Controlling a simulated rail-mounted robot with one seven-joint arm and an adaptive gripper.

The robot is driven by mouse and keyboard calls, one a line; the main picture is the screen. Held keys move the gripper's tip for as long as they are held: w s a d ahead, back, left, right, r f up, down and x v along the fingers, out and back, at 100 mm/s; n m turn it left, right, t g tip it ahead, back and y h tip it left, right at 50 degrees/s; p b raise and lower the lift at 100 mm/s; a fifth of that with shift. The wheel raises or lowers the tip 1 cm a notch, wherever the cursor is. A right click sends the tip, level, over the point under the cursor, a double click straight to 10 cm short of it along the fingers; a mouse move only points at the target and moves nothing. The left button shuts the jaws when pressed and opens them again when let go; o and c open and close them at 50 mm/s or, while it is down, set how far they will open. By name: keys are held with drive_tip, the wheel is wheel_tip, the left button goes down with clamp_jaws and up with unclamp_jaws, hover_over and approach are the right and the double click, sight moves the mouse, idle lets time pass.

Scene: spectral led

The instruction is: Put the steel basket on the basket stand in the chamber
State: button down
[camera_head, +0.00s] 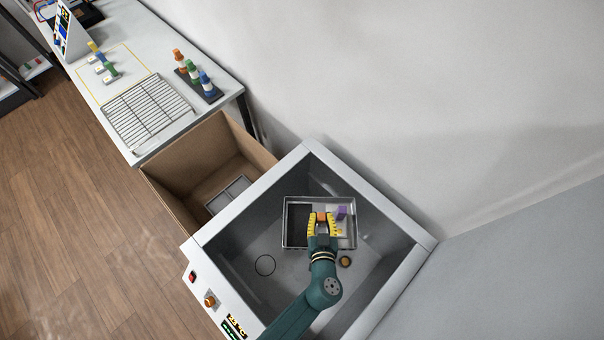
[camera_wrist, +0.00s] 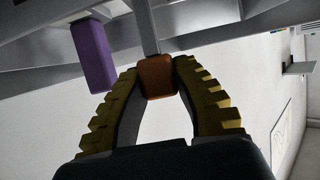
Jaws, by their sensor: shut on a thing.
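The steel basket (camera_head: 287,222) is a shallow rectangular metal tray shape inside the grey chamber (camera_head: 399,267), with a dark panel on its left part. My gripper (camera_head: 322,219) reaches down into the chamber over the basket's middle. Its yellow ribbed fingers are closed around a small orange block, which looks like the basket's grip. In the wrist view, this orange grip (camera_wrist: 156,76) sits between the fingertips, below a grey post and bars. A purple block (camera_head: 341,212) is at the basket's right; it also shows in the wrist view (camera_wrist: 93,55). I cannot make out the basket stand separately.
A black ring (camera_head: 265,265) and a round brass-coloured part (camera_head: 345,262) are on the chamber floor. A cardboard box (camera_head: 174,190) stands to the left, beside a table with a wire rack (camera_head: 147,108) and coloured bottles (camera_head: 191,71).

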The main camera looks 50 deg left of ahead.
sight(308, 218)
drive_tip(key=a+f+n+g+y+b, duration=0.1)
drive_tip(key=f+b, duration=0.1)
drive_tip(key=f, duration=0.1)
drive_tip(key=a+f+n+g+b, duration=0.1)
drive_tip(key=a+f+b, duration=0.1)
drive_tip(key=f+b, duration=0.1)
drive_tip(key=s+a+f+n+g+y+b, duration=0.1)
drive_tip(key=a+f+n+g+b, duration=0.1)
drive_tip(key=f+b, duration=0.1)
drive_tip(key=shift+f+y, duration=0.3)
drive_tip(key=shift+f, duration=0.4)
drive_tip(key=a+f+n+g+b, duration=0.1)
drive_tip(key=f+g+b, duration=0.1)
drive_tip(key=f+b, duration=0.4)
drive_tip(key=a+f+n+g+b, duration=0.1)
drive_tip(key=f+n+g+b, duration=0.1)
drive_tip(key=f+b, duration=0.5)
drive_tip(key=w+a+f+n+g+y+b, duration=0.1)
drive_tip(key=f+n+g+b, duration=0.1)
drive_tip(key=f+b, duration=0.4)
drive_tip(key=shift+a+f+b, duration=0.1)
drive_tip(key=shift+f+b, duration=0.1)
drive_tip(key=shift+b, duration=1.4)
drive_tip(key=c, duration=1)
unclamp_jaws()
drive_tip(key=shift+s, duration=0.1)
drive_tip(key=shift+o, duration=0.2)
